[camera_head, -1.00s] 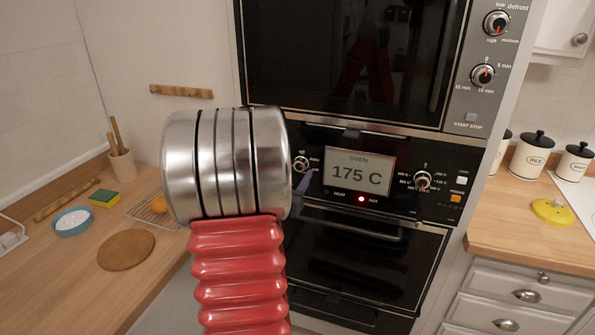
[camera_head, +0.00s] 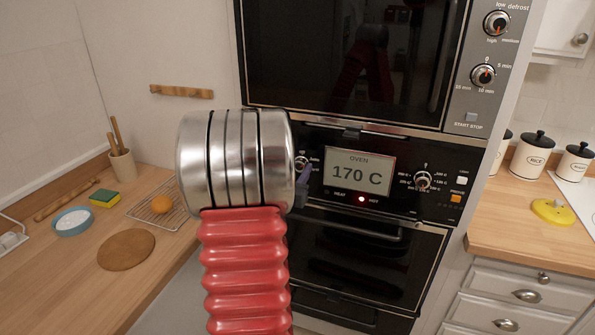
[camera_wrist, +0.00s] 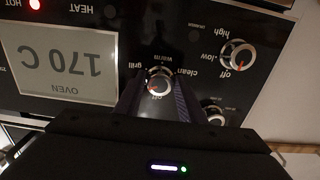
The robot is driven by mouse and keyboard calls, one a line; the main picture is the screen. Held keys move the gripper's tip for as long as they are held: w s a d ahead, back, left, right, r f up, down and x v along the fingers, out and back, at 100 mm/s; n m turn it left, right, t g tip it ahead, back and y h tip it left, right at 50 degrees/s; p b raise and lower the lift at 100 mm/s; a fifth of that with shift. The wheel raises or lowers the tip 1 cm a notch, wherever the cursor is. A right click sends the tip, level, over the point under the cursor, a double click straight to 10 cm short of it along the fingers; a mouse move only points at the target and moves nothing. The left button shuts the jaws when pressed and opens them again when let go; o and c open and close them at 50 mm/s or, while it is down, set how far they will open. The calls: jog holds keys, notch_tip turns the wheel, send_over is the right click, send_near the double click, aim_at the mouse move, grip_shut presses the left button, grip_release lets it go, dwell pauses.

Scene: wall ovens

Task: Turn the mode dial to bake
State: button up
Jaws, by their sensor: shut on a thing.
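The mode dial (camera_wrist: 160,80) is a silver knob on the black oven panel.
The oven display (camera_head: 359,177) reads 170 C, with a red HOT light. Another dial (camera_head: 423,180) is right of it. A second knob (camera_wrist: 237,55) with low, high and off labels lies near the mode dial in the wrist view. The oven door handle (camera_head: 350,225) runs below the panel.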

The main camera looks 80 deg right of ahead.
jog(key=c, duration=0.3)
jog(key=shift+c, duration=0.2)
jog(key=shift+n, duration=0.3)
jog(key=o, duration=1)
jog(key=a, duration=0.4)
jog(key=w+a, duration=0.1)
jog(key=a, duration=0.8)
jog(key=shift+w+a, duration=0.15)
jog(key=shift+a, duration=0.2)
